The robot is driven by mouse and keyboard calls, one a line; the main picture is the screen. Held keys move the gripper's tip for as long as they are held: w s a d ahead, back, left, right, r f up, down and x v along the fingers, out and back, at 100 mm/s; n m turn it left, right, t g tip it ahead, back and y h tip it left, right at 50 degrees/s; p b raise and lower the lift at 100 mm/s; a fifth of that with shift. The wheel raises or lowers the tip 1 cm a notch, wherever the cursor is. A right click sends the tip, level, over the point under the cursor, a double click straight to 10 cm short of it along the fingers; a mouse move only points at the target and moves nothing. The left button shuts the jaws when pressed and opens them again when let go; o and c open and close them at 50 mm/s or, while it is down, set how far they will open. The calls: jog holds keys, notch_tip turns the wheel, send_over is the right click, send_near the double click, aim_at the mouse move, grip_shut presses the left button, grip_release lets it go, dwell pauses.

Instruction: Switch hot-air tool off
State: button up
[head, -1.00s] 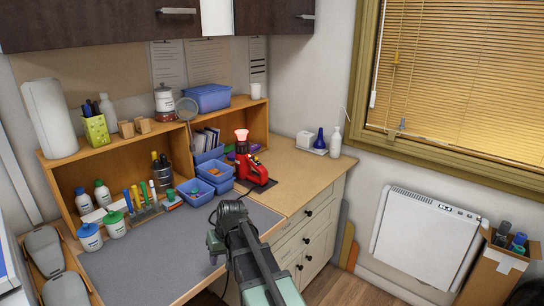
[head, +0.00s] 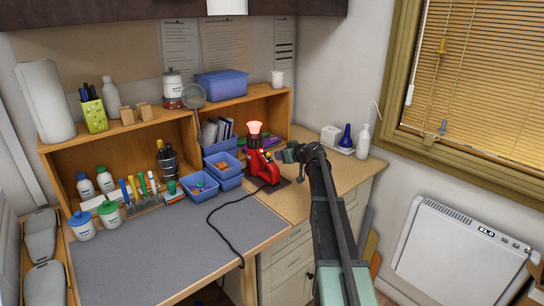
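The red hot-air tool (head: 262,165) stands upright on a dark base plate at the back of the bench, right of the blue bins. Its top nozzle (head: 255,128) glows reddish-orange. A black cable runs from it across the grey mat. My gripper (head: 279,155) is right beside the tool's right side, at about the height of its body. Whether it touches the tool cannot be told. The fingers are small and partly hidden by my arm, so their opening cannot be made out. The tool's switch cannot be made out clearly.
Blue bins (head: 199,187) stand close left of the tool. The wooden shelf (head: 140,128) rises behind, with a round mesh sieve near its middle. The grey mat (head: 180,250) is mostly clear.

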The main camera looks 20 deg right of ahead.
aim_at(269, 154)
jog(key=b+x, duration=0.2)
jog(key=x, duration=0.6)
jog(key=shift+w+f+b, duration=0.3)
jog(key=shift+b, duration=0.1)
jog(key=shift+c, duration=0.2)
grip_shut()
